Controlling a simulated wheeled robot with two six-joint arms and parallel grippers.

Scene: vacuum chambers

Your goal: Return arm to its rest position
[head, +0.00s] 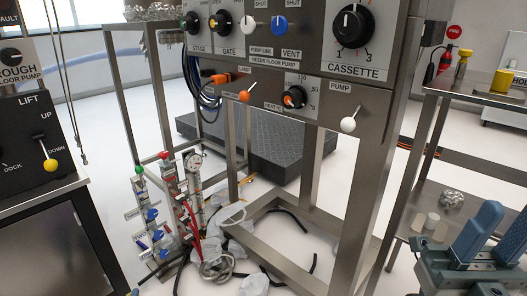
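My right gripper (505,222) shows at the lower right corner of the head view, with two blue fingers pointing up on a grey-blue body. The fingers stand apart with nothing seen between them, and the right one is cut by the picture edge. The gripper is in front of the lower part of the steel cart at the right and apart from the control panel (262,62). My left gripper and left arm are not in view.
A steel frame (368,170) carries the panel with knobs and levers. A black LIFT box (30,135) with a yellow-tipped lever stands at left. Valves, hoses and crumpled foil (217,265) lie low in the middle. A steel cart (480,95) stands at right.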

